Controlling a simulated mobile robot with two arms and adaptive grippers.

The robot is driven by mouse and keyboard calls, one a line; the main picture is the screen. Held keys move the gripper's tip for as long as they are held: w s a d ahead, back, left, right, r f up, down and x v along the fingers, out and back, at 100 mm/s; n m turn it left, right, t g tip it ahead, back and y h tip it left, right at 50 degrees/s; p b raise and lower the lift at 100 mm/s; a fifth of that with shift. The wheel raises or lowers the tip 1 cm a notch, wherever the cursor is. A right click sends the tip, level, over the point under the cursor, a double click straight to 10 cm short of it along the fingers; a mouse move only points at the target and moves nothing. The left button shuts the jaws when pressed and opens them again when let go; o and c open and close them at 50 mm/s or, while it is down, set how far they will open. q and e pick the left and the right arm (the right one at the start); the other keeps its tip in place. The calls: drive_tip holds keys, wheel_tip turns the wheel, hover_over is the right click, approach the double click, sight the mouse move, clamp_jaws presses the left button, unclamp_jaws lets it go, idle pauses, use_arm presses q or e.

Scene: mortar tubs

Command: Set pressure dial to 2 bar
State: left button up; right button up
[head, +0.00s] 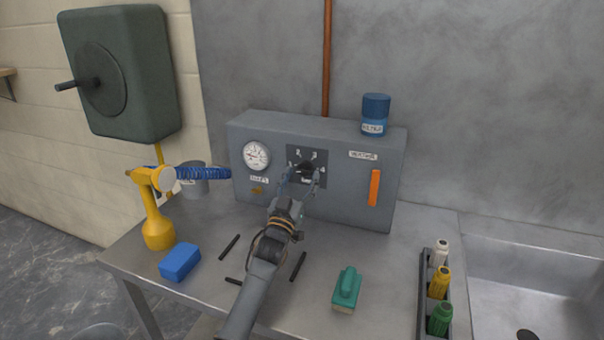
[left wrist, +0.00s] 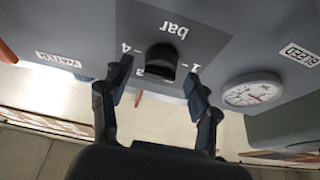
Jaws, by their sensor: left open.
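The pressure dial's black knob (head: 306,168) sits on a dark plate on the grey control box (head: 255,205). Numbers ring the knob, with "bar" lettered below. It also shows in the left wrist view (left wrist: 162,60), upside down, with 4 at left and 1 at right. I cannot tell which number the knob points to. My left gripper (head: 301,176) is in front of the knob. In the left wrist view my left gripper (left wrist: 159,70) is open, one finger on each side of the knob, with gaps visible. My right gripper is not in view.
A round gauge (head: 256,155) is left of the dial, an orange strip (head: 374,188) right. A blue tin (head: 375,115) stands on the box. On the bench are a yellow bottle (head: 158,228), blue block (head: 180,262), green brush (head: 347,288) and dark rods.

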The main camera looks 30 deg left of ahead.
use_arm(q)
drive_tip(key=shift+w+a+r, duration=0.15)
drive_tip(key=shift+w+r, duration=0.1)
drive_tip(key=shift+w, duration=0.25)
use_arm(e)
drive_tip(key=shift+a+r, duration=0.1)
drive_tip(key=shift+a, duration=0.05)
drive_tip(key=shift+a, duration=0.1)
use_arm(q)
drive_tip(key=c, duration=1.2)
